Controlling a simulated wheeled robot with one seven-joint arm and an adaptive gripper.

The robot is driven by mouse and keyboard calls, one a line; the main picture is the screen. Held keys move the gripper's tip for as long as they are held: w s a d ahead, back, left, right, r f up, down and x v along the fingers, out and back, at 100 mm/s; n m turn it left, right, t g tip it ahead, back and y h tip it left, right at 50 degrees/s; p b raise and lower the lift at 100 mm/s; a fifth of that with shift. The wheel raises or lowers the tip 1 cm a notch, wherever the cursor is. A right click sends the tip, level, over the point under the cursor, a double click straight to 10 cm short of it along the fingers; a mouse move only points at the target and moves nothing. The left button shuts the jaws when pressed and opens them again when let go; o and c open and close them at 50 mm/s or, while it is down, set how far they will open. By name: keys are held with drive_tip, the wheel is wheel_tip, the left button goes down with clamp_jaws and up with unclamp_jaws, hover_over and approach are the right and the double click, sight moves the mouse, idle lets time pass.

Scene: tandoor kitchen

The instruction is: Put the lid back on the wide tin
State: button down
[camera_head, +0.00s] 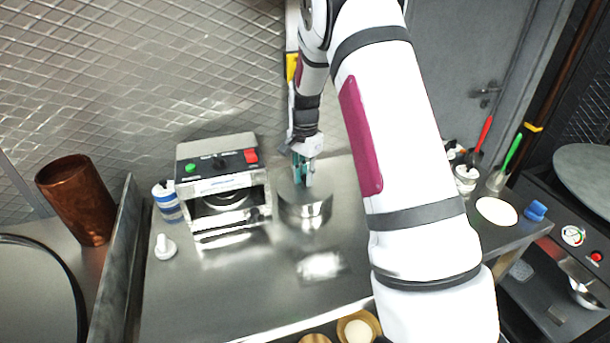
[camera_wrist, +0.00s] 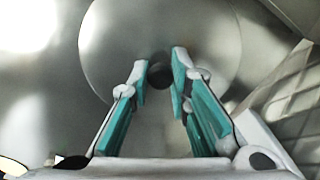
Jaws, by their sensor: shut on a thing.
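The wide tin (camera_head: 306,212) is a shiny low metal cylinder on the steel counter, right of the boxy machine. The lid, a round flat metal disc (camera_wrist: 125,30), fills the upper middle of the wrist view. It has a small dark knob (camera_wrist: 160,75) at its centre. My gripper (camera_head: 303,180) points down over the tin, and its teal fingers (camera_wrist: 163,70) are shut on the lid's knob. In the head view the lid is at the tin's top, partly behind my fingers. I cannot tell whether it rests fully on the rim.
The machine (camera_head: 222,190) stands close left of the tin. A blue-striped container (camera_head: 167,202) and a white knobbed item (camera_head: 165,247) are farther left. Jars (camera_head: 466,180) and a white disc (camera_head: 496,211) are at right. Counter in front of the tin is clear.

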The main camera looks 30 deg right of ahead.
drive_tip(key=c, duration=0.9)
unclamp_jaws()
drive_tip(key=shift+c, duration=0.2)
drive_tip(key=shift+r+p, duration=0.4)
drive_tip(key=shift+r, duration=3.05)
clamp_jaws()
